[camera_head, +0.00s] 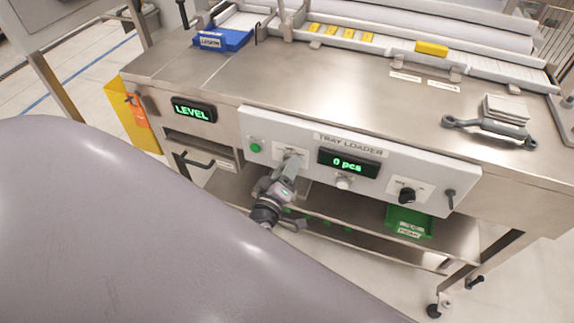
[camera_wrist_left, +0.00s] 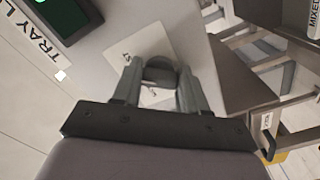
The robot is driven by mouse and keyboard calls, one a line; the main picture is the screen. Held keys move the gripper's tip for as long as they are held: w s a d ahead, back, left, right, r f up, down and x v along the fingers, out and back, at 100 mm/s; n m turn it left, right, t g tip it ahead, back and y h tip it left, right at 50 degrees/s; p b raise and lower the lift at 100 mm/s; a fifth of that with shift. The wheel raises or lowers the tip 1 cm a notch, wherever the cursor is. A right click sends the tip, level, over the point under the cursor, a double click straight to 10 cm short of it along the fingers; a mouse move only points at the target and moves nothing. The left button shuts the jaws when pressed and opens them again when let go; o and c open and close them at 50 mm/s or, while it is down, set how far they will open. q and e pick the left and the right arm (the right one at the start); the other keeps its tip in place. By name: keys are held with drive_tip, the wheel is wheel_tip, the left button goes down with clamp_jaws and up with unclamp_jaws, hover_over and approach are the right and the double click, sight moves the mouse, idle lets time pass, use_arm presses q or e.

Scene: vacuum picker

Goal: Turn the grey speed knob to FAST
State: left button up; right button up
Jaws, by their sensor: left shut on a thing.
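The grey speed knob (camera_wrist_left: 160,72) sits on a pale label plate (camera_wrist_left: 140,53) and shows between my left fingertips in the wrist view. My left gripper (camera_wrist_left: 160,90) is shut on the knob, one finger on each side. In the head view my left gripper (camera_head: 290,165) reaches the left part of the white TRAY LOADER panel (camera_head: 315,152) and covers most of the knob. The marks on the plate are too small to read, so I cannot tell the knob's setting. My right gripper is not in view.
Right of the gripper are a display reading 0 pcs (camera_head: 348,162), a pale knob (camera_head: 344,183), a black knob (camera_head: 407,195) and a lever (camera_head: 450,198). A green button (camera_head: 255,147) is close on the left. A green bin (camera_head: 408,222) stands below the panel.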

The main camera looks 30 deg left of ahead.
use_arm(q)
drive_tip(key=shift+m, duration=1)
drive_tip(key=o, duration=1.1)
drive_tip(key=shift+c, duration=0.2)
drive_tip(key=v, duration=0.7)
drive_tip(key=shift+s+p, duration=0.15)
drive_tip(key=shift+p, duration=0.25)
drive_tip(key=s+d+m+g+h+p, duration=0.1)
drive_tip(key=s+d+m+g+h, duration=0.2)
drive_tip(key=s+m, duration=0.3)
drive_tip(key=s+d+f+m+g+h+p, duration=0.1)
drive_tip(key=s+d+m+g+h, duration=0.2)
drive_tip(key=s+m, duration=0.3)
drive_tip(key=shift+d+f+m+g+h, duration=0.25)
drive_tip(key=shift+d+m+g, duration=0.25)
drive_tip(key=shift+d+m, duration=0.35)
